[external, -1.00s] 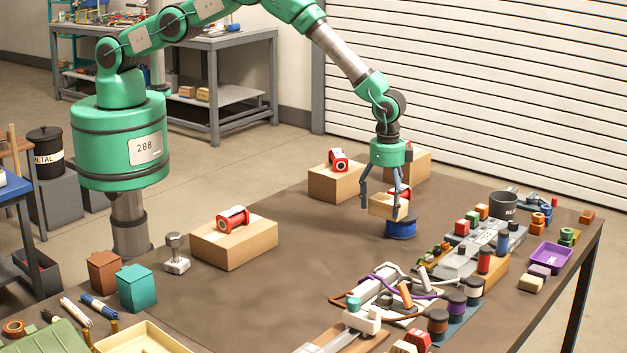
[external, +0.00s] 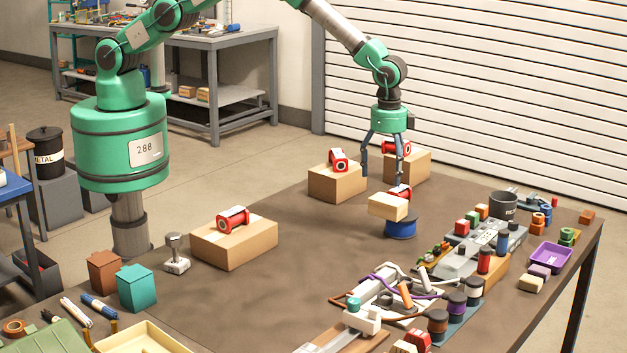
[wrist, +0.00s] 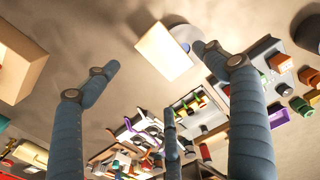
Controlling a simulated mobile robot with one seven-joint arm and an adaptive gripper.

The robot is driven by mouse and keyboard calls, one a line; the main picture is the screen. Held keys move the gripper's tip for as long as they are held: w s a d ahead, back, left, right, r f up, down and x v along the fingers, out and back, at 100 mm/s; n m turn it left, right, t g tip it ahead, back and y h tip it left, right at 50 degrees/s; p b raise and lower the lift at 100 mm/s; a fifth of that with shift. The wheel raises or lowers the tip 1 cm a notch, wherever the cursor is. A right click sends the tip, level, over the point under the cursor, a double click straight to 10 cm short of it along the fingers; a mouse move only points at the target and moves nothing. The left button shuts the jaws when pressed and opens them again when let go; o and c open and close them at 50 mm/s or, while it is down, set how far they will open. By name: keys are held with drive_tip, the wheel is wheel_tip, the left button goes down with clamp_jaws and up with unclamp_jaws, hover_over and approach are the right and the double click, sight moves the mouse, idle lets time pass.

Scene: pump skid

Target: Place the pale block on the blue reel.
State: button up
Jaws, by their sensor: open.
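The pale block (external: 388,207) rests on top of the blue reel (external: 401,230), off centre and overhanging the reel's left side in the external view. In the wrist view the block (wrist: 163,52) covers part of the reel (wrist: 186,33), whose edge shows to the right of it. My gripper (external: 382,181) is open and empty, pointing down above the block and apart from it. Its spread fingers (wrist: 155,60) show in the wrist view with the block beyond them.
Cardboard boxes (external: 337,184) carrying red reels stand behind and to the left. A fixture with cables and coloured parts (external: 380,295) fills the front right, with a purple tray (external: 550,257) beyond. The table's middle is clear.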

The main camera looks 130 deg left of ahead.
drive_tip(key=shift+r, duration=1.4)
drive_tip(key=shift+r, duration=0.1)
drive_tip(key=s+d+r+t, duration=0.1)
drive_tip(key=s+d+r, duration=0.45)
drive_tip(key=r, duration=0.55)
drive_tip(key=s+d+r+t, duration=0.1)
drive_tip(key=s+d+r, duration=0.3)
drive_tip(key=s+r, duration=0.5)
drive_tip(key=s+d+r, duration=0.4)
drive_tip(key=d+r, duration=0.1)
drive_tip(key=r, duration=0.9)
drive_tip(key=s+d+r+t, duration=0.1)
drive_tip(key=s+d+r, duration=0.3)
drive_tip(key=s, duration=0.5)
drive_tip(key=s+d+r+t, duration=0.1)
drive_tip(key=s+d+r, duration=0.25)
drive_tip(key=s, duration=0.55)
drive_tip(key=s+d+f, duration=0.1)
drive_tip(key=s+d, duration=0.1)
drive_tip(key=s, duration=0.8)
drive_tip(key=s+d+f+t, duration=0.1)
drive_tip(key=s+d, duration=0.1)
drive_tip(key=s, duration=0.8)
drive_tip(key=shift+s+f+t, duration=0.2)
drive_tip(key=shift+s+t, duration=0.1)
drive_tip(key=shift+s, duration=0.05)
